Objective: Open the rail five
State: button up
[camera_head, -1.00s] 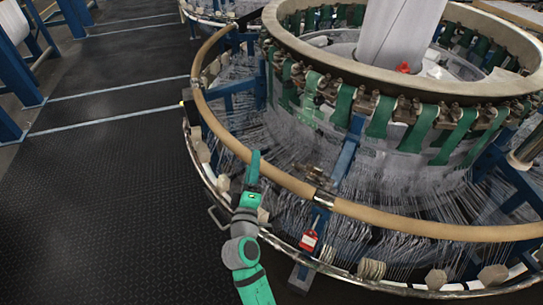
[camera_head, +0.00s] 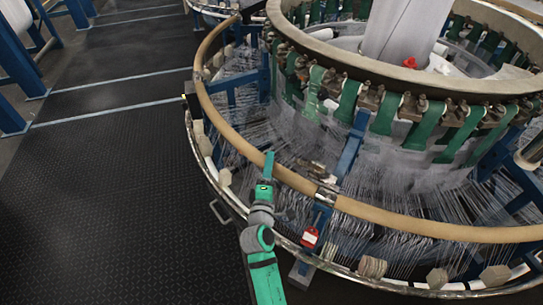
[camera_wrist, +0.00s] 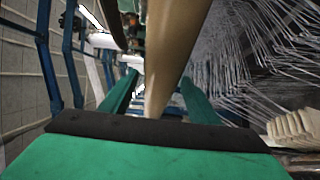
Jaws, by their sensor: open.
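A tan curved rail (camera_head: 232,138) runs around the circular loom. A metal joint (camera_head: 326,194) divides it from another tan rail section (camera_head: 430,229) to the right. I see no number marking which section is rail five. My gripper (camera_head: 268,162) is at the rail's outer front side, left of the joint. In the wrist view my gripper (camera_wrist: 157,98) is open, with one green finger on each side of the rail (camera_wrist: 172,48). The rail shows between the fingers; I cannot tell whether they touch it. My gripper hides a small part of the rail in the head view.
Many white threads (camera_head: 400,190) fan out inside the rail, under green straps (camera_head: 384,112). A lower metal rim (camera_head: 232,210) borders the loom. Dark floor (camera_head: 100,190) lies open at left, with blue frames (camera_head: 12,70) beyond.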

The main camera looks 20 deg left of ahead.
jog(key=shift+x, duration=1.05)
jog(key=shift+w+a+f, duration=0.1)
jog(key=shift+w+f, duration=0.05)
jog(key=shift+w, duration=0.3)
jog(key=shift+w+a+f, duration=0.1)
jog(key=shift+w+f, duration=0.05)
jog(key=shift+w, duration=0.25)
jog(key=shift+w+a+r, duration=0.15)
jog(key=shift+w+r, duration=0.05)
jog(key=shift+w, duration=0.55)
grip_shut()
